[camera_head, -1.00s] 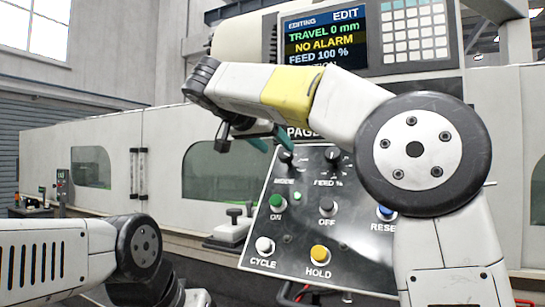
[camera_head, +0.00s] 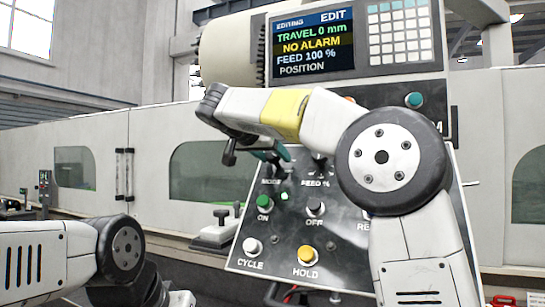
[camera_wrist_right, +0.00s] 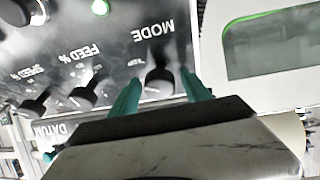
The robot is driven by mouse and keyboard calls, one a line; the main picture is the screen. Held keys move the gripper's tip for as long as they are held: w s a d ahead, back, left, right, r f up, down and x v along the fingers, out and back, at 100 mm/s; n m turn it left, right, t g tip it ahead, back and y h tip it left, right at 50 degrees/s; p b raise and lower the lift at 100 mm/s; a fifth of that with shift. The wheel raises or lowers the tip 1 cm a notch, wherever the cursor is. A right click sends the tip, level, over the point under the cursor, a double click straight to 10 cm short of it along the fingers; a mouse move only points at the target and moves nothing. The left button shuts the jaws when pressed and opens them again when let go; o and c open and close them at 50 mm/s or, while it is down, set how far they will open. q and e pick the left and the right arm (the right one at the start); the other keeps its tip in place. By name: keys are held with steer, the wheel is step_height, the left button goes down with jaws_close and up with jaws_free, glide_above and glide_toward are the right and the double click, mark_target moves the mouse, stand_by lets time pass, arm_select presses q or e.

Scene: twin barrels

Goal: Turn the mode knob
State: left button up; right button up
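The mode knob (camera_wrist_right: 158,80) is a black knob with a white mark, above its MODE label on the control panel (camera_head: 335,225). In the right wrist view the label appears upside down. My right gripper (camera_wrist_right: 160,77) is open, with one teal finger on each side of the knob and a visible gap to each. Whether the fingertips reach down beside the knob is hard to tell. In the head view the right gripper (camera_head: 274,156) is at the knob, partly covering it. The left arm (camera_head: 60,255) enters at lower left; its gripper is not visible.
The FEED % knob (camera_wrist_right: 82,95) is beside the mode knob. The green ON button (camera_head: 264,201), black OFF button (camera_head: 315,207), white CYCLE button (camera_head: 252,246) and yellow HOLD button (camera_head: 306,254) are below. A display (camera_head: 313,43) is above, reading NO ALARM.

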jaws_close()
steer(key=shift+n, duration=0.5)
steer(key=n+y, duration=0.1)
steer(key=n, duration=0.3)
steer(key=shift+t, duration=0.3)
steer(key=n+y, duration=0.1)
steer(key=n, duration=0.1)
steer(key=n+y, duration=0.1)
steer(key=n, duration=0.2)
steer(key=shift+n, duration=0.3)
steer(key=n+y, duration=0.1)
steer(key=n, duration=0.3)
steer(key=n+y, duration=0.1)
steer(key=n, duration=0.3)
steer(key=n+g, duration=0.1)
steer(key=n, duration=0.2)
steer(key=shift+n+y, duration=0.3)
steer(key=shift+y, duration=0.1)
steer(key=shift+n+g, duration=0.7)
steer(key=shift+n, duration=1.2)
steer(key=shift+r, duration=0.1)
